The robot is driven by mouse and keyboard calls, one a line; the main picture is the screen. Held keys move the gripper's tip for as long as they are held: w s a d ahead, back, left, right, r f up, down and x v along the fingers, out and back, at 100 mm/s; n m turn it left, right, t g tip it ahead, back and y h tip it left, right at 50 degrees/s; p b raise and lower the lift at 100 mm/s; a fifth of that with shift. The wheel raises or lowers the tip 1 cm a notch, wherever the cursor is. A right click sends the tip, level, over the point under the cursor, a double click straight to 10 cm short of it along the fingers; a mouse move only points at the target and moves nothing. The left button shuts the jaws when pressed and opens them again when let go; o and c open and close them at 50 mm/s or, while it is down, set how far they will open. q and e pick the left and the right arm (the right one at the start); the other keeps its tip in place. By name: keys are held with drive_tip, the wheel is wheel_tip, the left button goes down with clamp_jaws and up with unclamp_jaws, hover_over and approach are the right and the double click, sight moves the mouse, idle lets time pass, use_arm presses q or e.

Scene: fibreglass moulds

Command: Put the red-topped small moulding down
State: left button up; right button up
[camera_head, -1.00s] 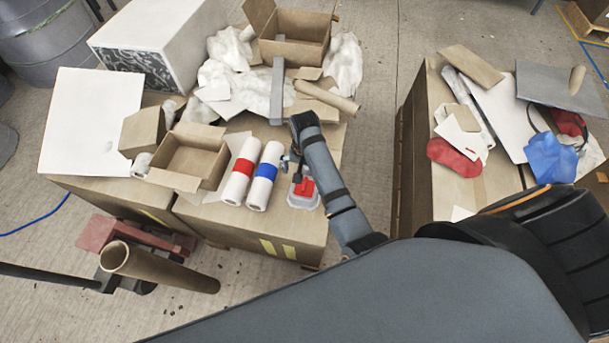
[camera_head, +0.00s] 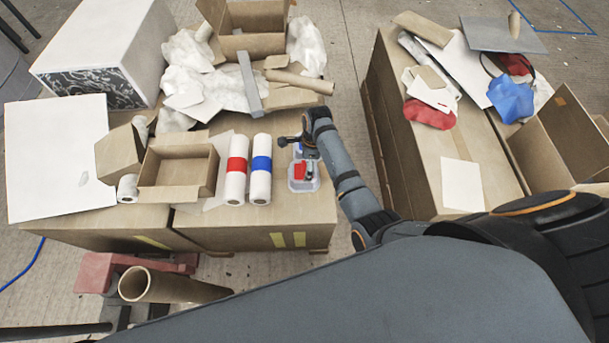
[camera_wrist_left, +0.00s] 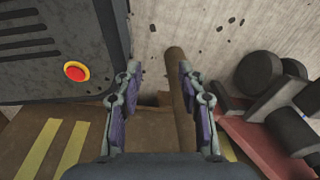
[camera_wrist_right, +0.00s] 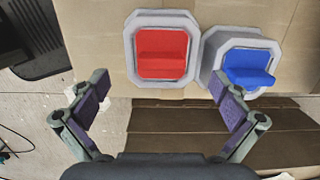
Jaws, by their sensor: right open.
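The red-topped small moulding (camera_head: 303,182) rests on the cardboard surface near its right front corner. In the right wrist view the red-topped moulding (camera_wrist_right: 162,52) is a pale grey octagonal piece with a red block on top, sitting flat. A blue-topped moulding (camera_wrist_right: 246,66) sits close beside it, mostly hidden by my gripper in the head view. My right gripper (camera_wrist_right: 160,84) is open and empty, its fingers apart with the red-topped moulding just beyond them. My left gripper (camera_wrist_left: 157,82) is open and empty over the floor and the cardboard edge.
White rolls with a red band (camera_head: 237,168) and a blue band (camera_head: 261,167) lie left of the mouldings. An open carton (camera_head: 180,166) stands further left. A second cardboard stack (camera_head: 465,150) is across a floor gap to the right.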

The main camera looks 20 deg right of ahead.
drive_tip(key=shift+a+f, duration=0.15)
drive_tip(key=shift+f, duration=0.5)
drive_tip(key=shift+w+f, duration=0.1)
drive_tip(key=shift+f, duration=0.1)
drive_tip(key=f, duration=0.1)
drive_tip(key=f+b, duration=0.1)
drive_tip(key=f, duration=0.1)
drive_tip(key=a+f, duration=0.1)
drive_tip(key=f, duration=0.1)
drive_tip(key=shift+w, duration=0.25)
use_arm(q)
drive_tip(key=shift+w+a+f, duration=0.55)
drive_tip(key=shift+a+f, duration=0.05)
drive_tip(key=shift+f, duration=0.1)
